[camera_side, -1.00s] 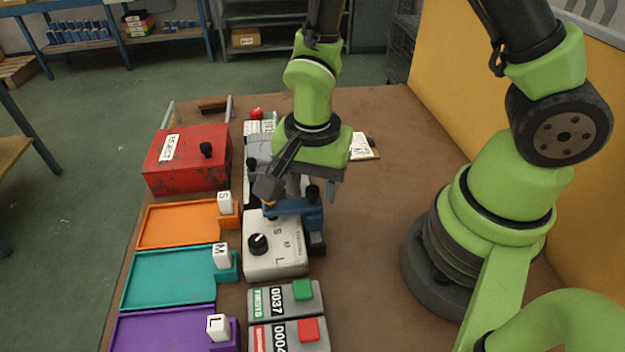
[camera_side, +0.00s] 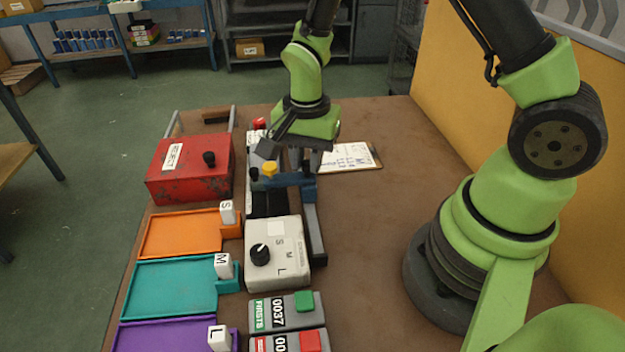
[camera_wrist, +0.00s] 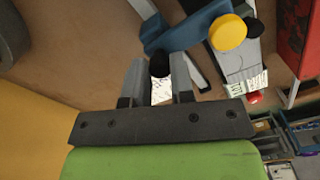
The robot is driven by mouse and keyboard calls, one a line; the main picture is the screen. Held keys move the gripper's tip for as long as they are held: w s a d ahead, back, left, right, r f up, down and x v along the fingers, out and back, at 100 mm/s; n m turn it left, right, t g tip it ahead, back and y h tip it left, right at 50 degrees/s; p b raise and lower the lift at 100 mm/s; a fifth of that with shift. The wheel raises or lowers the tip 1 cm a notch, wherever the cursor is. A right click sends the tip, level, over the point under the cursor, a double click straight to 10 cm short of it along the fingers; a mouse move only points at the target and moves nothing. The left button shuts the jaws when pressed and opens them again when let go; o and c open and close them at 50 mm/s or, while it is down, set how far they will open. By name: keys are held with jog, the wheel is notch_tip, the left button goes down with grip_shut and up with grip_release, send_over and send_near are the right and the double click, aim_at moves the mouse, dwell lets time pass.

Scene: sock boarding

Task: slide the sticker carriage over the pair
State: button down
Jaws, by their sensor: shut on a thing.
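The sticker carriage is a blue bridge (camera_side: 298,181) with a yellow knob (camera_side: 269,168), set over a dark bed (camera_side: 267,203) behind the dial box. It also shows in the wrist view as a blue arm (camera_wrist: 186,38) with the yellow knob (camera_wrist: 228,32). My gripper (camera_side: 304,166) is over the carriage's right end. In the wrist view my gripper (camera_wrist: 160,72) is shut on the carriage's black handle (camera_wrist: 159,61). A light grey flat piece (camera_wrist: 245,67), possibly the pair, lies beside the yellow knob. My gripper mostly hides that area in the side view.
A grey rail (camera_side: 315,240) runs along the bed's right side. The dial box (camera_side: 277,253) stands in front. A red box (camera_side: 187,168) and orange (camera_side: 180,234), teal (camera_side: 168,287) and purple (camera_side: 165,338) trays are left. A clipboard (camera_side: 350,157) lies behind right. The table's right is clear.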

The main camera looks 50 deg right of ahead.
jog(key=w+d, duration=0.7)
jog(key=c, duration=1)
grip_release()
jog(key=shift+r, duration=0.1)
notch_tip(320, 180, up, 10)
jog(key=shift+f, duration=0.15)
